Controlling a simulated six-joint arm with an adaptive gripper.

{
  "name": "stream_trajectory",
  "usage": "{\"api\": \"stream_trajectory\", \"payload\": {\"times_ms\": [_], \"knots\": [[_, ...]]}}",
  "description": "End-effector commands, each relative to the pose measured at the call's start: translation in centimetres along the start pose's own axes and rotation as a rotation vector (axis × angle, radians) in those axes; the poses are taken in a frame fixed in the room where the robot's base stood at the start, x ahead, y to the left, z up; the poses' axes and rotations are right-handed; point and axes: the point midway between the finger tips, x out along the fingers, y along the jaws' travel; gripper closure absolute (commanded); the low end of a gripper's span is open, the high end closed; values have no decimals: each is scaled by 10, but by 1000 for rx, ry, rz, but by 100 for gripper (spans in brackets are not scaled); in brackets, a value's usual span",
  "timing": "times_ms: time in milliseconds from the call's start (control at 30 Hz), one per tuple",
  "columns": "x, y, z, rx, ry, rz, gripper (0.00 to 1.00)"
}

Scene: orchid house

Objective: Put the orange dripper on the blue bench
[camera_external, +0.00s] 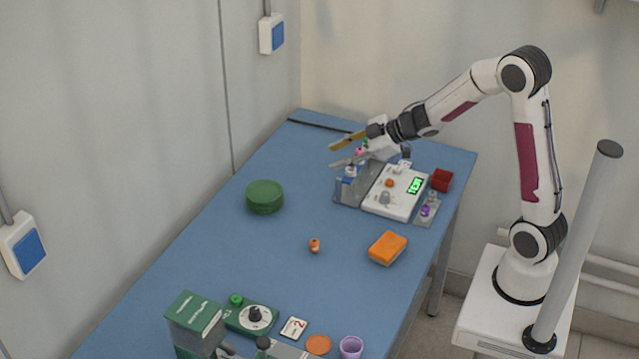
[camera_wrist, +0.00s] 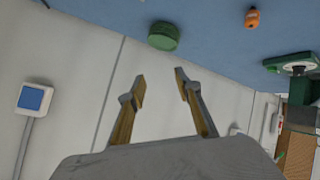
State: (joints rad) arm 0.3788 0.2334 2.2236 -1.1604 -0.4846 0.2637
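A small orange piece that looks like the orange dripper (camera_external: 314,246) stands on the bare middle of the blue bench (camera_external: 290,285). The wrist view shows it near the top right (camera_wrist: 252,18). Another small orange piece (camera_external: 389,183) sits on the white device with a green display; I cannot tell whether it is also a dripper. My gripper (camera_external: 340,153) is raised over the far part of the bench, fingers pointing left. In the wrist view its fingers (camera_wrist: 160,82) are apart with nothing between them. It is well away from the orange piece on the bench.
A green round block (camera_external: 265,198) stands left of centre. The white device (camera_external: 408,198), a red box (camera_external: 442,180) and an orange block (camera_external: 388,248) are at the right. A green box (camera_external: 195,320), a purple cup (camera_external: 351,347) and an orange disc (camera_external: 318,345) are near the front.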

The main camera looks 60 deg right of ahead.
Motion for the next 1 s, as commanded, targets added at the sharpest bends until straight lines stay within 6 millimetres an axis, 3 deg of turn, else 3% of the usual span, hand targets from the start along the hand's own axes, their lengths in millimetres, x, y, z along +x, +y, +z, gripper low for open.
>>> {"api": "stream_trajectory", "payload": {"times_ms": [233,467,767,1000], "knots": [[-46,20,-16,55,-88,151,66],[-94,22,-19,139,-171,247,66],[-156,-2,-12,279,-271,300,66],[-202,-43,0,399,-345,277,66]]}}
